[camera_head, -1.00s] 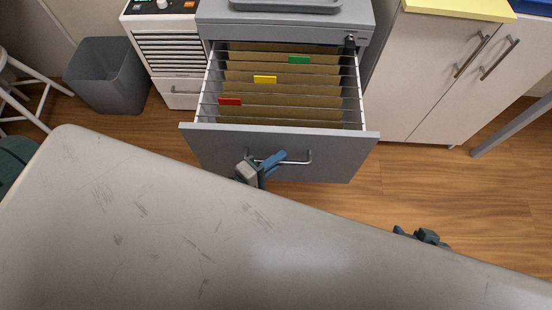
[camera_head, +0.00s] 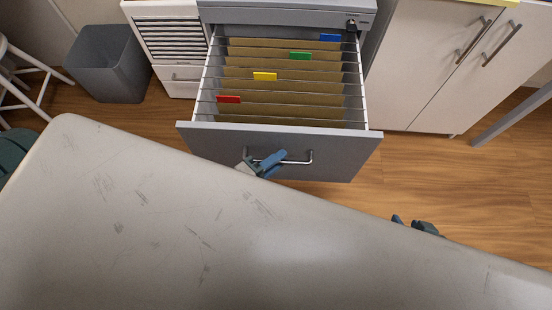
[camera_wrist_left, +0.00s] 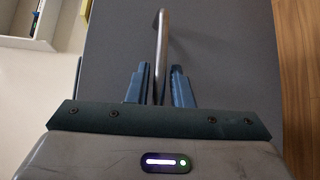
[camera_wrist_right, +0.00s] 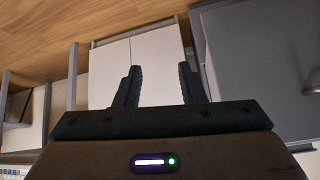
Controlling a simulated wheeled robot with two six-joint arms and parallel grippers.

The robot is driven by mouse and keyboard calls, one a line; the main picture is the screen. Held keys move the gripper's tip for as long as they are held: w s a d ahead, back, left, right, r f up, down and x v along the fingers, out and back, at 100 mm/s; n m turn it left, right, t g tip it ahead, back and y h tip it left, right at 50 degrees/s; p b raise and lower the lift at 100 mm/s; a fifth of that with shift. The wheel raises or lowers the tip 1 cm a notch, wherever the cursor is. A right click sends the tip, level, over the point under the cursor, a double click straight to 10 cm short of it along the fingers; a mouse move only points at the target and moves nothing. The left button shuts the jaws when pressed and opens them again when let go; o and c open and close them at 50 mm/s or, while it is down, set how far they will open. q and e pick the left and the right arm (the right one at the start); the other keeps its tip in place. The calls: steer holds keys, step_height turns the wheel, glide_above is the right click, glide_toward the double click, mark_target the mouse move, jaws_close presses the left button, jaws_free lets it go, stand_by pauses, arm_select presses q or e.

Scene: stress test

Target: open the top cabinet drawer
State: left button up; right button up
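The top cabinet drawer is pulled far out of the grey cabinet (camera_head: 285,14); its grey front (camera_head: 335,155) faces me. Its metal bar handle (camera_head: 298,161) shows in the head view and stands between my left fingers in the left wrist view (camera_wrist_left: 160,40). My right gripper (camera_wrist_right: 158,85) is open and empty, away from the drawer. In the head view it is partly hidden behind the table edge (camera_head: 415,225).
A scratched grey table (camera_head: 120,230) fills the foreground close below the drawer front. Hanging files with coloured tabs fill the drawer. A grey bin (camera_head: 105,68) and a white stool (camera_head: 35,75) stand left. A white cupboard (camera_head: 425,75) stands right, with bare floor (camera_head: 410,175) before it.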

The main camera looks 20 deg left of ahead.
stand_by(0.3)
